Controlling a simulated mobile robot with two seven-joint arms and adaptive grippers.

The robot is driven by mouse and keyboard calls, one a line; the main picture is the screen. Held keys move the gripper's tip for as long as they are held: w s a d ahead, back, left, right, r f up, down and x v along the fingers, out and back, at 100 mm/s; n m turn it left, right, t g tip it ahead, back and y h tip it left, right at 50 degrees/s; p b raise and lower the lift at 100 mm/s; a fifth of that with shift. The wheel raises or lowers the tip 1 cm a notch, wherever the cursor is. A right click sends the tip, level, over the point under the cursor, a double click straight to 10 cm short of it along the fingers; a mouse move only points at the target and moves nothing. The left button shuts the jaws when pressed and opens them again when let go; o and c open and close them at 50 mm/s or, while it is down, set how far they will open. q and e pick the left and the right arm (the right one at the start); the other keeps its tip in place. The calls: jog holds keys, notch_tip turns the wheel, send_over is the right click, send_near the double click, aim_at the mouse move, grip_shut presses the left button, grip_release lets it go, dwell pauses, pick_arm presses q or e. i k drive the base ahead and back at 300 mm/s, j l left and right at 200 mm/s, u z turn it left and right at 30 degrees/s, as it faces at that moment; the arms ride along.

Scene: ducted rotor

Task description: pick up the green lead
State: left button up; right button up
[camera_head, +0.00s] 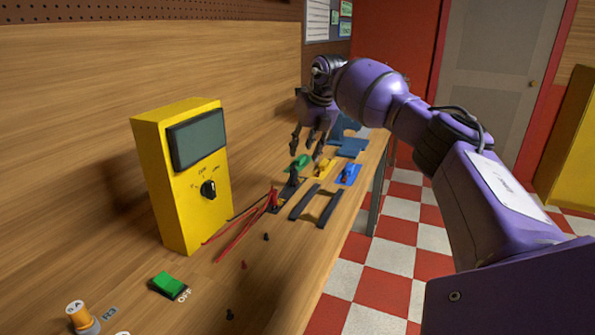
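The green lead (301,161) lies on the wooden bench towards its far end, at the left of a row with a yellow lead (325,168) and a blue lead (348,174). My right gripper (306,150) points down over the green lead, with its fingers apart and nothing visible between them. The near fingers overlap the lead's surroundings in this view, so I cannot tell the exact height gap. My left gripper is not in view.
A yellow meter (182,178) with a dial stands at the left. Red probe leads (242,237) and dark bars (327,210) lie nearer on the bench. A green switch (169,284) and an orange knob (78,315) are in front. The bench's right edge drops to a checkered floor.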

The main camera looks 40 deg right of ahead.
aim_at(300, 159)
jog(key=z, duration=1.35)
